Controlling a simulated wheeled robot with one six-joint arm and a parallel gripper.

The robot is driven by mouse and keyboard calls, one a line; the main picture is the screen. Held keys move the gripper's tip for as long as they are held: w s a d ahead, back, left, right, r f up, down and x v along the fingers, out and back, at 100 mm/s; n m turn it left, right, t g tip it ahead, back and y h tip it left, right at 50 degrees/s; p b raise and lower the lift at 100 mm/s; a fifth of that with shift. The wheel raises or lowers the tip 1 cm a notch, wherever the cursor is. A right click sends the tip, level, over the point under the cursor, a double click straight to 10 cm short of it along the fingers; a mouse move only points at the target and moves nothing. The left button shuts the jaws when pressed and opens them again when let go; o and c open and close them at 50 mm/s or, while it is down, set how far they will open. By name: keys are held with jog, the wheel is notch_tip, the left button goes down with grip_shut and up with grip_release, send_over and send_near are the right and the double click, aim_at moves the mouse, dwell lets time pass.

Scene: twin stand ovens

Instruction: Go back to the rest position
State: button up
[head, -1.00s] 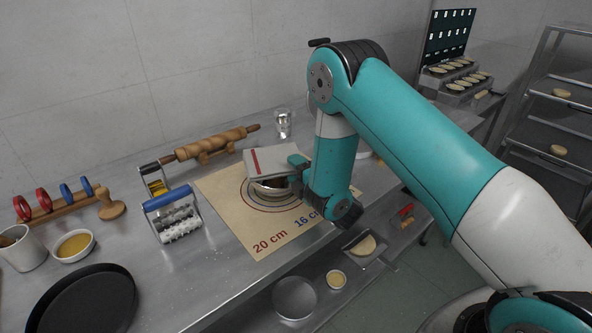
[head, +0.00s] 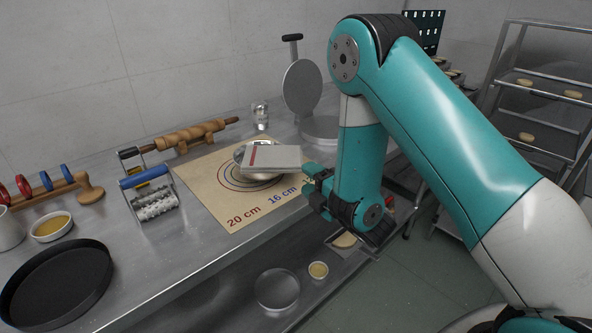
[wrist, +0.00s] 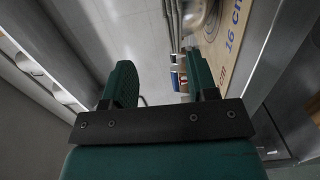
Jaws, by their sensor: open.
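My gripper (head: 312,182) is at the end of the teal arm, just right of the printed mat near the counter's front edge. In the wrist view its two teal fingers (wrist: 160,82) stand apart with nothing between them. A folded grey-white cloth with a red stripe (head: 280,157) lies over a metal bowl (head: 262,175) on the mat (head: 215,197). The gripper is apart from the cloth, to its right. The mat's edge with "16 cm" also shows in the wrist view (wrist: 222,62).
A docking roller (head: 152,195), a rolling pin (head: 185,138) and a dark pan (head: 58,285) stand on the counter at left. A round press with its lid raised (head: 302,87) and a glass (head: 260,115) are behind the mat. A shelf below holds a metal bowl (head: 277,288). A rack (head: 545,90) stands far right.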

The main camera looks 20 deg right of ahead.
jog(key=s+a+r+m+g, duration=0.2)
jog(key=s+r+m+g, duration=0.2)
jog(key=s, duration=0.5)
jog(key=s+a+r+m+g, duration=0.3)
jog(key=s+r+m+g, duration=0.2)
jog(key=s, duration=0.5)
jog(key=s+a+r+m+g+h, duration=0.1)
jog(key=s+a+r+m+g, duration=0.2)
jog(key=s+r+m+g, duration=0.2)
jog(key=s+g, duration=0.3)
jog(key=s, duration=0.1)
jog(key=shift+s+a, duration=0.25)
jog(key=shift+s, duration=0.15)
jog(key=shift+r, duration=0.1)
